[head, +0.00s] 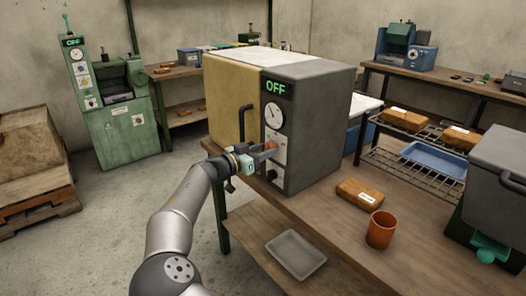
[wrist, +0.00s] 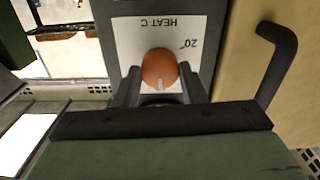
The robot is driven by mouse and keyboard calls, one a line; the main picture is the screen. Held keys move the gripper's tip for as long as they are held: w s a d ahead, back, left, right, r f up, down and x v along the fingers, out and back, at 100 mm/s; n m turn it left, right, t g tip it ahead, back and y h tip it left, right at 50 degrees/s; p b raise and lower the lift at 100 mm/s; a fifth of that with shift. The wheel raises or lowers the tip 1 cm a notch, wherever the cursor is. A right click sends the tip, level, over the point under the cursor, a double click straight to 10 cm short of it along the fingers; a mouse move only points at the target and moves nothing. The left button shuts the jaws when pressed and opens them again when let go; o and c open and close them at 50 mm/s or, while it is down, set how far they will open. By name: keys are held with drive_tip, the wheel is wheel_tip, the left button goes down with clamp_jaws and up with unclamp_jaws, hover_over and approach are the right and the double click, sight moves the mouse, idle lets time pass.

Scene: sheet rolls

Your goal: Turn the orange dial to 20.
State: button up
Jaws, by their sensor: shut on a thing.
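The orange dial (wrist: 159,66) sits on a white plate marked HEAT C on the grey front of the oven. A 20 label (wrist: 194,43) lies to its upper right in the wrist view, where the lettering is upside down. The dial's pale mark points to the bottom of that view, away from the 20. My gripper (wrist: 159,78) is shut on the dial, one finger on each side. In the head view the dial (head: 271,145) is a small orange patch at the tips of my gripper (head: 266,151).
The oven (head: 318,125) shows OFF above a round gauge (head: 274,115). Its dark door handle (head: 244,122) stands out left of the dial, and a black knob (head: 272,175) is below. A brown loaf (head: 360,193) and an orange cup (head: 381,229) stand on the bench to the right.

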drive_tip(key=n+p, duration=0.1)
drive_tip(key=n, duration=1.6)
drive_tip(key=shift+r+n, duration=0.1)
drive_tip(key=shift+n, duration=0.3)
drive_tip(key=n+p, duration=0.2)
drive_tip(key=n, duration=0.1)
drive_tip(key=shift+a+p, duration=0.1)
drive_tip(key=shift+p, duration=0.2)
drive_tip(key=shift+n+p, duration=0.85)
drive_tip(key=shift+n, duration=0.55)
drive_tip(key=shift+f+n, duration=0.2)
drive_tip(key=shift+n, duration=0.1)
drive_tip(key=o, duration=1)
